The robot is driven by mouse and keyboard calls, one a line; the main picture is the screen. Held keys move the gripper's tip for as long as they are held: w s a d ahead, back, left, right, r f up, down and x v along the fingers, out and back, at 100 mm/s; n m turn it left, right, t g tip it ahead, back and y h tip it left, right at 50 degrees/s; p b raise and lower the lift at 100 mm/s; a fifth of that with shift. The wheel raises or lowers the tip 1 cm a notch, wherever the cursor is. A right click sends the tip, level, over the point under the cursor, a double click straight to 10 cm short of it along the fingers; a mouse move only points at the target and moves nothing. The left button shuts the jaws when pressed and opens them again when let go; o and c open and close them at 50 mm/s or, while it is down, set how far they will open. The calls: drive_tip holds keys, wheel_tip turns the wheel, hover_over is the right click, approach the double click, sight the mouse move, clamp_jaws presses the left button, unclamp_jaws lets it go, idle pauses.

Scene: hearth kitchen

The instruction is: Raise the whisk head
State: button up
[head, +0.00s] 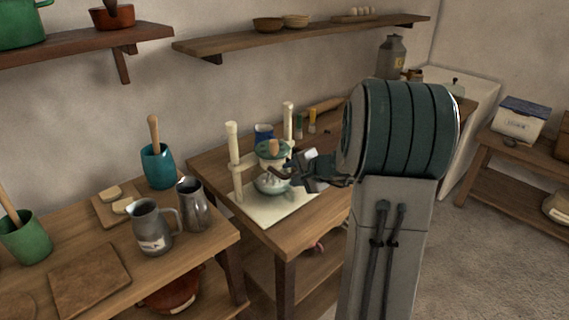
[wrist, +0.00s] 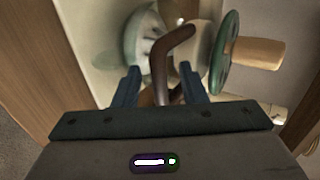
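The whisk stand has two cream posts (head: 235,160) on a pale base board (head: 262,211). Between the posts sits the whisk head, a teal disc (head: 270,158) with a wooden knob. It also shows in the wrist view (wrist: 223,55), with the knob pointing right. A pale bowl (head: 268,185) stands below it. A brown curved handle (wrist: 164,62) crosses the middle of the wrist view. My gripper (head: 290,176) is beside the whisk head. Its two blue fingers (wrist: 160,78) stand apart with the handle between them, and gaps show on both sides. The handle's lower end is partly hidden.
A blue mug (head: 264,131) and several small jars stand behind the stand. Metal jugs (head: 152,227) and a teal crock (head: 158,167) are on the nearer table at left. A wall shelf (head: 290,39) runs above. Floor is open at right.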

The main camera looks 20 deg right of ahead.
clamp_jaws()
drive_tip(key=shift+r+p, duration=2.5)
drive_tip(key=shift+r, duration=1.55)
drive_tip(key=shift+o, duration=0.9)
unclamp_jaws()
drive_tip(key=shift+f, duration=0.15)
drive_tip(key=shift+s, duration=0.1)
drive_tip(key=v, duration=0.7)
drive_tip(key=shift+a, duration=0.15)
